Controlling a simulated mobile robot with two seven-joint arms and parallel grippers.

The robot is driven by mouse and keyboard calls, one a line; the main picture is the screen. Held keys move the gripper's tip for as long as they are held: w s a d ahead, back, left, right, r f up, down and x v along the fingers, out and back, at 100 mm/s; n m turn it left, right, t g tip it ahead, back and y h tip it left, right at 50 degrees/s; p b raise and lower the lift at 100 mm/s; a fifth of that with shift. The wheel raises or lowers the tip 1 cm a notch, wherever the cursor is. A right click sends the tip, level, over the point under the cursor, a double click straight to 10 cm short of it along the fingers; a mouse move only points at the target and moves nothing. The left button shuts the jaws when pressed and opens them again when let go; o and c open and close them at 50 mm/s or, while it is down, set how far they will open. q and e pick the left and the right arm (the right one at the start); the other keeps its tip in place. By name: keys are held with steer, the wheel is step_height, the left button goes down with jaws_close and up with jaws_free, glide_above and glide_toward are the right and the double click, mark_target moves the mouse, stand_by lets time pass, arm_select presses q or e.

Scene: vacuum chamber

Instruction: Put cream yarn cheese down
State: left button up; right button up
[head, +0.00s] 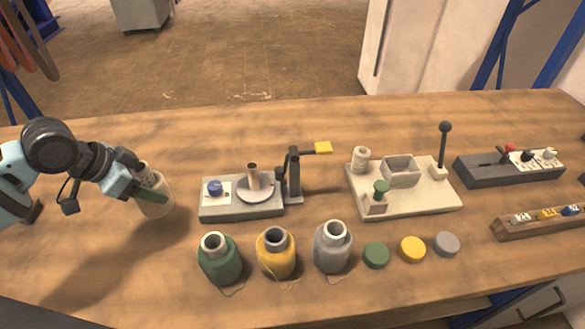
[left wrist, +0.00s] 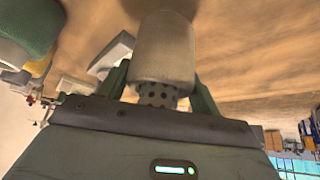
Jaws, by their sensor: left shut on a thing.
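The cream yarn cheese (head: 155,208) is a pale wound cylinder at the left of the workbench. My left gripper (head: 150,193) is shut on it, with green fingers on its sides. In the left wrist view the cheese (left wrist: 164,48) sits between the two fingers (left wrist: 162,90), and the perforated end of its tube points toward the palm. It is nearly upright and slightly tilted in the head view. Its lower end is close to the wooden bench (head: 330,108); I cannot tell whether it touches. My right gripper is not in view.
Green (head: 219,262), yellow (head: 276,256) and grey (head: 332,250) yarn cones stand right of the held cheese. Behind them are a winder-like device (head: 240,210) and a cream base (head: 415,203) with a lever. Coloured discs (head: 412,249) lie at front right. Bare bench surrounds the cheese.

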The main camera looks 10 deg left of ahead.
arm_select(q)
steer(key=shift+w+a+r, duration=0.15)
steer(key=shift+w+r, duration=0.1)
steer(key=shift+w, duration=0.05)
steer(key=shift+r, duration=0.1)
steer(key=shift+w, duration=0.25)
steer(key=w+d, duration=0.2)
steer(key=w, duration=0.4)
steer(key=w+d+f, duration=0.1)
steer(key=w+d, duration=0.2)
steer(key=w, duration=0.4)
steer(key=shift+w+d+f, duration=0.15)
steer(key=shift+w+f, duration=0.1)
steer(key=shift+w, duration=0.1)
steer(key=shift+w+d+f, duration=0.1)
steer(key=shift+w+f, duration=0.05)
steer(key=shift+f, duration=0.75)
steer(key=shift+w+d+f, duration=0.1)
steer(key=shift+w+f, duration=0.05)
steer(key=shift+f, duration=0.7)
